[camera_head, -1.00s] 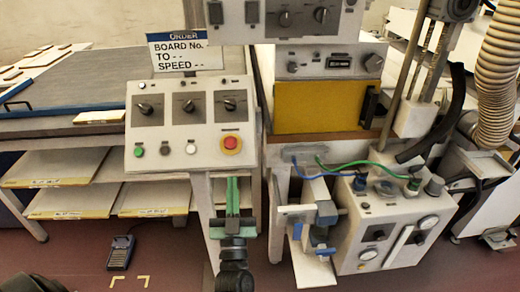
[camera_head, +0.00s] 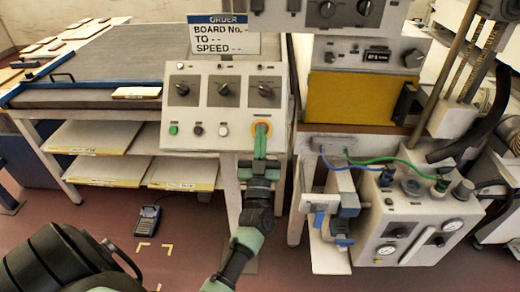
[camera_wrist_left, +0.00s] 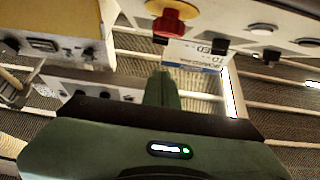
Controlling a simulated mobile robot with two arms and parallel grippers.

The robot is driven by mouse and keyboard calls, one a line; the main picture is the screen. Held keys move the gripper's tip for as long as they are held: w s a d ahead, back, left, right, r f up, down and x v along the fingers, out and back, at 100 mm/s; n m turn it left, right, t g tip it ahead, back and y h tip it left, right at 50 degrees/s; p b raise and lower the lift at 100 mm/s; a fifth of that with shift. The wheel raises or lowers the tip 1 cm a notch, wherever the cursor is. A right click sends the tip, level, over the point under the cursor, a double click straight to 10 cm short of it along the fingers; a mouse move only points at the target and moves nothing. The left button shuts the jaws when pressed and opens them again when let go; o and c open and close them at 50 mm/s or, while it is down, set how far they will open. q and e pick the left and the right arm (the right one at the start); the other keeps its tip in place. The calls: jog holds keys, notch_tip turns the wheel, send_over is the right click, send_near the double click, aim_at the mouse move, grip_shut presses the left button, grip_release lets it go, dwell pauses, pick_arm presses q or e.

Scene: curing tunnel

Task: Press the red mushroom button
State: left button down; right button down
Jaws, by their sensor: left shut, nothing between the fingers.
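The red mushroom button (camera_wrist_left: 170,22) sits on a yellow collar (camera_wrist_left: 168,6) at the top of the left wrist view. In the left wrist view the fingertips (camera_wrist_left: 161,74) appear below the button with a gap in the picture. Contact cannot be told from the head view. My right gripper is not in view.
Green (camera_head: 174,130), black (camera_head: 197,131) and white (camera_head: 223,130) buttons sit left of the red one, below three knobs. An order sign (camera_head: 216,38) stands above the panel. A grey box with gauges (camera_head: 405,228) and a blue-jawed fixture (camera_head: 322,212) stand to the right.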

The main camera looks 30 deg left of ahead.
pick_arm(q)
jog(key=shift+w+a+f, duration=0.4)
jog(key=shift+w+f, duration=0.25)
jog(key=shift+f, duration=0.05)
jog(key=shift+w+a+f, duration=0.4)
jog(key=shift+w+f, duration=0.25)
jog(key=shift+f, duration=0.05)
